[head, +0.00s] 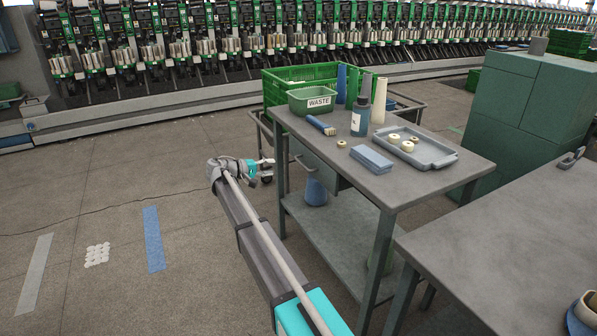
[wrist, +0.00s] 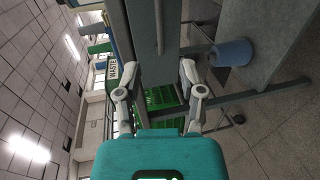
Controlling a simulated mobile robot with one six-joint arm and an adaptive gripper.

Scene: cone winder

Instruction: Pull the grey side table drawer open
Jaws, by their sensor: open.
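The grey side table (head: 400,185) stands right of centre in the head view. Its grey drawer (head: 325,170) sits under the top, on the side facing my arm. A thin handle shows at its front, beside my gripper. My gripper (head: 266,168) is open and empty, just left of the drawer front and below the level of the table top.
On the table top are a green WASTE bin (head: 312,101), a brush (head: 321,125), a bottle (head: 361,117), a blue block (head: 372,159) and a tray (head: 432,153). A green crate (head: 284,82) stands behind. The floor left of my arm is open.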

